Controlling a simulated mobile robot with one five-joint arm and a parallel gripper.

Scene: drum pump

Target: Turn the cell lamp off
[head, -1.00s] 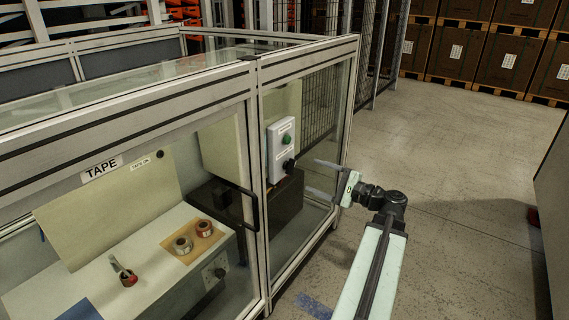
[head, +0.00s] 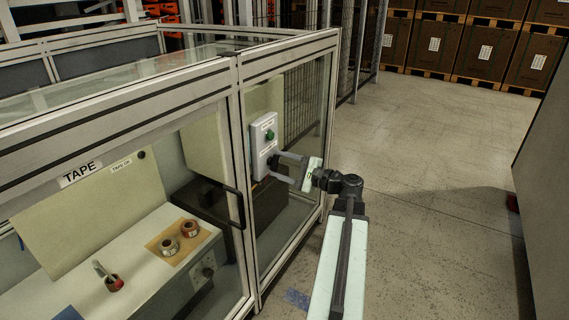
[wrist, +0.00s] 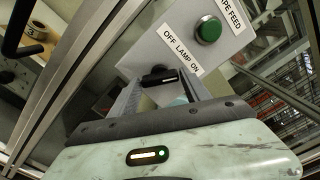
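My gripper (wrist: 160,94) is open, one finger on each side of the knob. Whether the fingers touch it I cannot tell. In the head view my gripper (head: 284,167) reaches the box's lower part, and the knob is partly hidden there.
A green button (wrist: 208,31) sits above the label, near the right finger. The framed enclosure (head: 240,180) and its black handle (head: 238,205) are to the left. Tape rolls (head: 169,246) lie inside. Open floor (head: 430,170) lies to the right.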

